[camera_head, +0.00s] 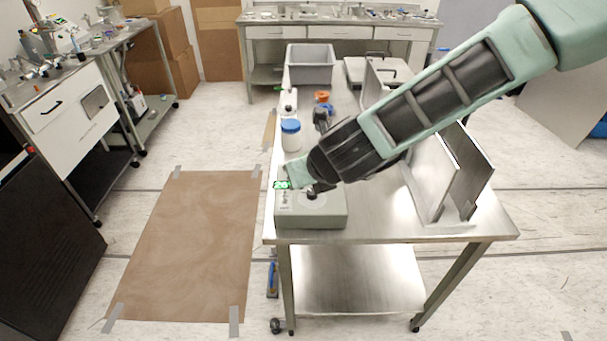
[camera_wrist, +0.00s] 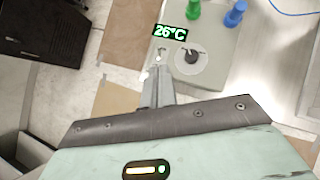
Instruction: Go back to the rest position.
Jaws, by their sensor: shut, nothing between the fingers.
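My gripper (camera_head: 300,178) hangs low over the front of the steel table (camera_head: 375,232), at a grey-green box device (camera_head: 330,219). The device carries a green-lit display (camera_head: 281,185) and a dark knob (camera_head: 311,192). In the wrist view, the display (camera_wrist: 170,32) reads 26°C, and the black knob (camera_wrist: 191,56) sits on a pale round dial. My gripper's fingers (camera_wrist: 158,74) are shut and empty, with their tips just left of the knob. I cannot tell whether they touch the device. My arm hides part of the tabletop in the head view.
A white jar with a blue lid (camera_head: 291,136), a white bottle (camera_head: 288,102) and a grey bin (camera_head: 310,66) stand behind the device. Upright metal plates (camera_head: 450,172) stand on the table's right side. A brown floor mat (camera_head: 190,245) lies left, with open floor around it.

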